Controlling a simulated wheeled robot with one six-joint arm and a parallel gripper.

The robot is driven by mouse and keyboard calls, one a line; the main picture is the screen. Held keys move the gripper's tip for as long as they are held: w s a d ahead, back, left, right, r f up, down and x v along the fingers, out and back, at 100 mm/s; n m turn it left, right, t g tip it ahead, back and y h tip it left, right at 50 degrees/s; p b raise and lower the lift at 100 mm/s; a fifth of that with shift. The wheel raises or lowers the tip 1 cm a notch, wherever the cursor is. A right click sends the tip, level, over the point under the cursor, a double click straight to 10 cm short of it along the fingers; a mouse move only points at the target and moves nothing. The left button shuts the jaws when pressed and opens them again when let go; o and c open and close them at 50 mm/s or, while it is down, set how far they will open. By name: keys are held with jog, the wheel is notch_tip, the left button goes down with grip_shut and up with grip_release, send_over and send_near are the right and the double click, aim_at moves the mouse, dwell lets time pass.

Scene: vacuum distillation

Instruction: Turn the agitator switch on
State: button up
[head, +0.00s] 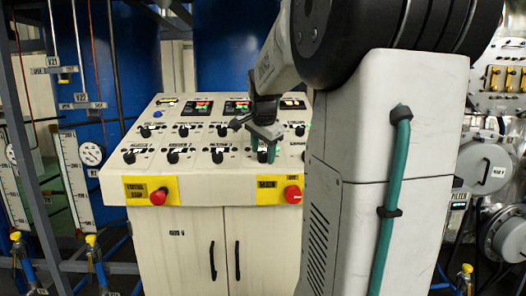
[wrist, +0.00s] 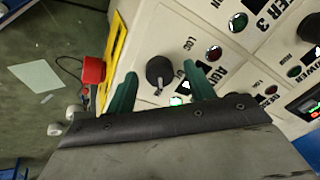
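A black rotary switch knob (wrist: 159,70) on the cream control panel shows between my two green fingers in the wrist view. Its white pointer mark faces down in that view. Lettering beside it is partly hidden by a finger, so I cannot read whether it is the agitator switch. My gripper (wrist: 160,76) is open, with one finger on each side of the knob, and I cannot tell whether either touches it. In the head view my gripper (head: 263,148) is over the lower row of knobs, hiding much of the one beneath it.
The control panel (head: 160,183) carries other knobs, lamps and lit displays. A red emergency stop button (head: 159,196) and a second red button (head: 293,194) sit on its front edge.

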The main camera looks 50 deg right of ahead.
jog(key=v, duration=0.7)
jog(key=shift+r, duration=0.35)
jog(key=shift+s+a, duration=0.1)
jog(key=shift+a, duration=0.05)
dwell(0.3)
jog(key=s+a+f+n+y, duration=0.1)
jog(key=s+a+f+n, duration=0.4)
jog(key=a, duration=0.5)
jog(key=s+a+f+n+g+y, duration=0.1)
jog(key=s+a+f+n, duration=0.5)
jog(key=a, duration=0.5)
jog(key=s+a+f+n+y, duration=0.1)
jog(key=s+a+f+n, duration=0.5)
jog(key=a, duration=0.5)
jog(key=f+n, duration=0.1)
jog(key=n, duration=0.1)
jog(key=shift+s+n+g+y, duration=0.15)
jog(key=shift+n+g+y, duration=0.15)
jog(key=shift+n+g, duration=0.1)
